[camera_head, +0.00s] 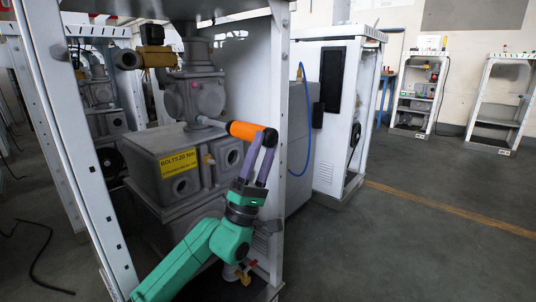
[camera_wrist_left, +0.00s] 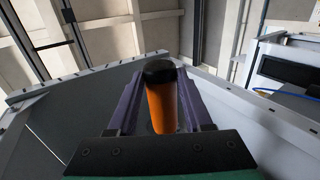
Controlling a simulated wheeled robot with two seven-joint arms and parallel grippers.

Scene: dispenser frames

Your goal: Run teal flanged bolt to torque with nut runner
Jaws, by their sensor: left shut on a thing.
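The orange nut runner (camera_head: 245,130) with a black end lies roughly level in the head view, its thin nose pointing left toward the grey valve housing. My left gripper (camera_head: 268,140), with purple fingers, is shut on its black rear end. In the left wrist view the nut runner (camera_wrist_left: 162,105) stands between the two fingers (camera_wrist_left: 160,100). The nose reaches close to the grey housing (camera_head: 196,100); whether it touches a bolt cannot be told. I cannot make out a teal flanged bolt in either view. My right gripper is not in view.
A grey block with a yellow label (camera_head: 180,162) reading "BOLTS 20 Nm" sits below the housing. A white frame post (camera_head: 279,130) stands close by the gripper. A blue hose (camera_head: 306,130) hangs to the right. Open floor (camera_head: 420,240) lies at the right.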

